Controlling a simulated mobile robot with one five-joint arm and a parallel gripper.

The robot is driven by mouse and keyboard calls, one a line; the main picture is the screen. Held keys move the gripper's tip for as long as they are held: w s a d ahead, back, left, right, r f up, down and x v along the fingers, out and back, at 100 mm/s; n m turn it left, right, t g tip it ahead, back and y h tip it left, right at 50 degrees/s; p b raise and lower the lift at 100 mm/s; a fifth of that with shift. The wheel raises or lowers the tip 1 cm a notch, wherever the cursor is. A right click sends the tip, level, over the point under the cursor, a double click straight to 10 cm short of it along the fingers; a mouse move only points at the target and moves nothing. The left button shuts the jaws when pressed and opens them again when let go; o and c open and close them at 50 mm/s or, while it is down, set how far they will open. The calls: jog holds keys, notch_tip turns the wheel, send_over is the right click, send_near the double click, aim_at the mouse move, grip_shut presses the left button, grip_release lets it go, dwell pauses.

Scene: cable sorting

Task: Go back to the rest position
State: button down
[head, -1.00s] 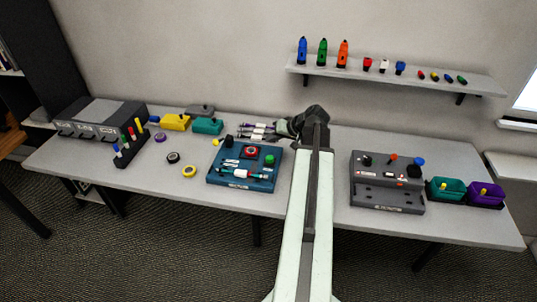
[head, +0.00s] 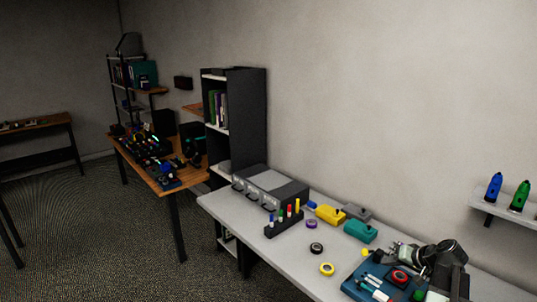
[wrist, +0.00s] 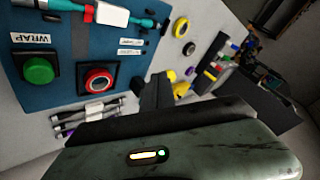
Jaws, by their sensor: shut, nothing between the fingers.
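My gripper (head: 400,250) is at the right of the head view, over the table behind the blue wrapping board (head: 352,287). Its dark jaws also show in the wrist view (wrist: 157,92), shut and empty. The board fills the upper left of the wrist view (wrist: 70,75), with its green button (wrist: 38,70), its red button (wrist: 97,81) and a teal-ended cable piece (wrist: 112,14). Several thin cables (wrist: 88,118) lie beside the board, partly hidden by my arm.
Yellow (head: 329,214) and teal (head: 359,231) boxes, a marker rack (head: 284,222) and tape rolls (head: 327,269) stand on the grey table left of the board. A grey drawer unit (head: 270,188) is at its far end. A wall shelf (head: 500,215) is at right.

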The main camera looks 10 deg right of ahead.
jog(key=w+a+f+n+g, duration=0.1)
jog(key=a+n+g, duration=0.1)
jog(key=a, duration=1)
jog(key=w+a+f+n+g+y, duration=0.1)
jog(key=w+a+f+n, duration=0.1)
jog(key=a, duration=1)
jog(key=w+a+f+n+g, duration=0.1)
jog(key=a+n+g, duration=0.15)
jog(key=a, duration=0.85)
jog(key=s+a+f+n+g+h, duration=0.1)
jog(key=s+a+f+g, duration=0.1)
jog(key=s+a, duration=0.4)
jog(key=s+d+m+h, duration=0.1)
jog(key=d, duration=0.1)
jog(key=s+d+f+m+g+h, duration=0.1)
jog(key=s+h, duration=0.1)
jog(key=shift+d+f, duration=0.1)
jog(key=shift+d, duration=0.25)
